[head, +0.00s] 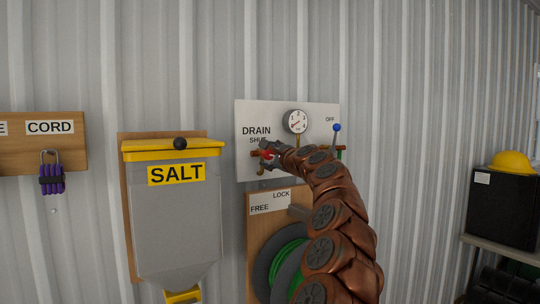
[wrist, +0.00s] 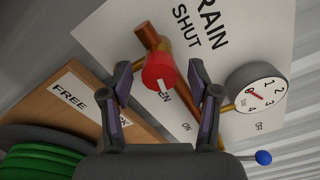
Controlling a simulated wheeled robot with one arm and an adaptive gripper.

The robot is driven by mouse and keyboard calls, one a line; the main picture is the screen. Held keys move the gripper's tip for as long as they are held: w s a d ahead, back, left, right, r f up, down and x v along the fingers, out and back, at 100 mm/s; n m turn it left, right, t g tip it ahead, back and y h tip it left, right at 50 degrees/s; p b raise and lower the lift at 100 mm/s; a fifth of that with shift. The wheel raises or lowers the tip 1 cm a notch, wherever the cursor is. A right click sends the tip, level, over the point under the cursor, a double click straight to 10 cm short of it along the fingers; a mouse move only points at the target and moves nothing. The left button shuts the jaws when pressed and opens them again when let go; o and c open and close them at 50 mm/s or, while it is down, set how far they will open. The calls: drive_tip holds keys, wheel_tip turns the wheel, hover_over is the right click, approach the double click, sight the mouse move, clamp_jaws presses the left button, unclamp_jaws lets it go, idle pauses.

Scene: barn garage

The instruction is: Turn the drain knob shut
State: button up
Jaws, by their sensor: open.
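The red drain knob (wrist: 158,72) sits on a copper pipe (wrist: 147,36) in front of a white panel (wrist: 115,35) lettered DRAIN and SHUT. A white mark on the knob points towards a partly hidden word ending in EN. My gripper (wrist: 162,78) is open, with one finger on each side of the knob. I cannot tell whether either finger touches it. In the head view, my gripper (head: 268,153) is at the panel's left part, just below the word SHUT, and partly hides the red knob (head: 265,155).
A pressure gauge (head: 295,122) and a blue-tipped lever (head: 337,128) are on the panel's right. Below is a wooden board with a green hose reel (head: 287,262). A SALT bin (head: 175,225) with a yellow lid hangs close on the left.

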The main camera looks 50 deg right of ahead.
drive_tip(key=shift+c, duration=0.2)
drive_tip(key=shift+w, duration=0.1)
drive_tip(key=c, duration=1.1)
drive_tip(key=shift+f, duration=0.1)
